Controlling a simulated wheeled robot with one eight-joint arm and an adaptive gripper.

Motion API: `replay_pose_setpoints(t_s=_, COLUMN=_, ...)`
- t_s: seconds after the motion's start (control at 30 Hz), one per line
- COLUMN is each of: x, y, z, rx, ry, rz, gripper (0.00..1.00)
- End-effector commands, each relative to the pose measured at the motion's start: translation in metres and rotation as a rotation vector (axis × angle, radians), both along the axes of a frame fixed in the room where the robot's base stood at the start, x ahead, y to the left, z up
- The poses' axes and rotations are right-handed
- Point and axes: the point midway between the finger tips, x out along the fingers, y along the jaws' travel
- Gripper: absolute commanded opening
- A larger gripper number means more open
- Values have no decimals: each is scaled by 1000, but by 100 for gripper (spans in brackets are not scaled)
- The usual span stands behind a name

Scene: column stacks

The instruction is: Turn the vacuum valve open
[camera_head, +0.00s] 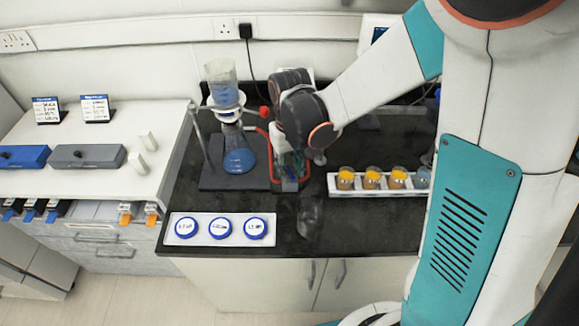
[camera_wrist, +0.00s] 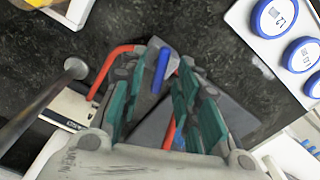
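The vacuum valve has a blue lever handle (camera_wrist: 161,72) on a grey body (camera_wrist: 147,62) in the wrist view. A red hose (camera_wrist: 106,68) runs from its left side, and more red tubing shows lower, between the fingers. My gripper (camera_wrist: 158,80) is open, its teal-padded fingers on either side of the handle. A gap shows on each side of the handle, and I cannot see contact. In the head view my gripper (camera_head: 290,158) points down over the valve base (camera_head: 290,184), largely hiding the valve. The blue-filled flask (camera_head: 238,158) stands left of it.
A glass funnel (camera_head: 222,92) sits above the flask, beside a metal stand rod (camera_head: 200,135). A white rack (camera_head: 380,188) with orange-topped vials is right of my gripper. A tray (camera_head: 178,242) with blue-rimmed dishes and a clear glass vessel (camera_head: 310,217) are in front.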

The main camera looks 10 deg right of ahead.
Motion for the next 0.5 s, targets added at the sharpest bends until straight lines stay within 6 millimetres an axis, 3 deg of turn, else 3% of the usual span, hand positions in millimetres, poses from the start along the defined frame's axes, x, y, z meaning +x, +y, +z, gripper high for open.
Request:
replay_pose_setpoints(t_s=0.27, x=0, y=0, z=-2, rx=0, ry=0, rz=0, gripper=30)
replay_pose_setpoints(t_s=0.3, x=0, y=0, z=-2, rx=0, ry=0, rz=0, gripper=28)
replay_pose_setpoints(t_s=0.43, x=0, y=0, z=-2, rx=0, ry=0, rz=0, gripper=0)
replay_pose_setpoints(t_s=0.5, x=0, y=0, z=-2, rx=0, ry=0, rz=0, gripper=0)
